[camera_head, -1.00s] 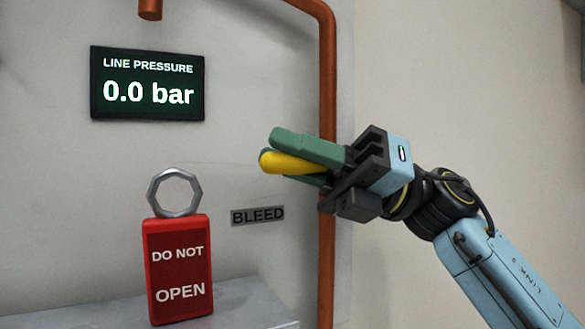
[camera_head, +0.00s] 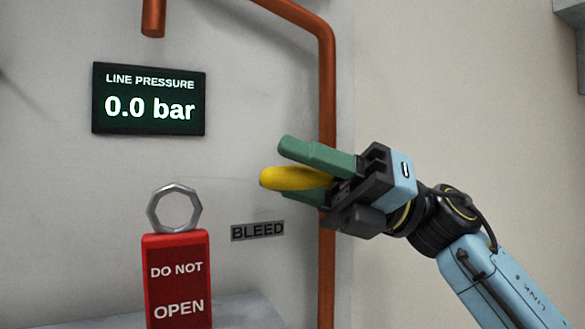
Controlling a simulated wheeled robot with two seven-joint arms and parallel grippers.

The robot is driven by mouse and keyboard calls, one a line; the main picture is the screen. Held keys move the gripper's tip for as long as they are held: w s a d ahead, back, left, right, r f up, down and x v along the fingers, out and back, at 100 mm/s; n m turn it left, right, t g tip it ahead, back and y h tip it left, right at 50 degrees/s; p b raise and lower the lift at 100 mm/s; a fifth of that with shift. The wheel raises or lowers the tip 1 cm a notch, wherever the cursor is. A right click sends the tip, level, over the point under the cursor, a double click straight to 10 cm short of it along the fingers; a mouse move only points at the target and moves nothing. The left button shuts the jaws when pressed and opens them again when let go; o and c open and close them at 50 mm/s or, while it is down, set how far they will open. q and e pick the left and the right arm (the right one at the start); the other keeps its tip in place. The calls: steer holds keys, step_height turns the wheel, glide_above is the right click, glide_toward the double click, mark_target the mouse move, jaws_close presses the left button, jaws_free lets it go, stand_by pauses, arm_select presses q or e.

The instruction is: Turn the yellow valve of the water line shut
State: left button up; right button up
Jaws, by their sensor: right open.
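The yellow valve handle (camera_head: 285,179) lies roughly level, pointing left, in front of the copper pipe (camera_head: 327,110). My right gripper (camera_head: 292,171) comes in from the right with its green fingers above and below the handle. The fingers are apart, with a gap between the upper finger and the handle. The lower finger is partly hidden behind the handle. The valve body is hidden behind my gripper. My left gripper is not in view.
A pressure display (camera_head: 149,100) reads 0.0 bar. A red DO NOT OPEN tag (camera_head: 177,280) with a grey ring (camera_head: 174,208) stands on a grey ledge (camera_head: 250,308) at lower left. A BLEED label (camera_head: 257,230) is on the panel. A short copper pipe end (camera_head: 153,18) hangs at the top.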

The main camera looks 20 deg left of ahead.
steer(key=b+v, duration=0.2)
steer(key=v, duration=1.1)
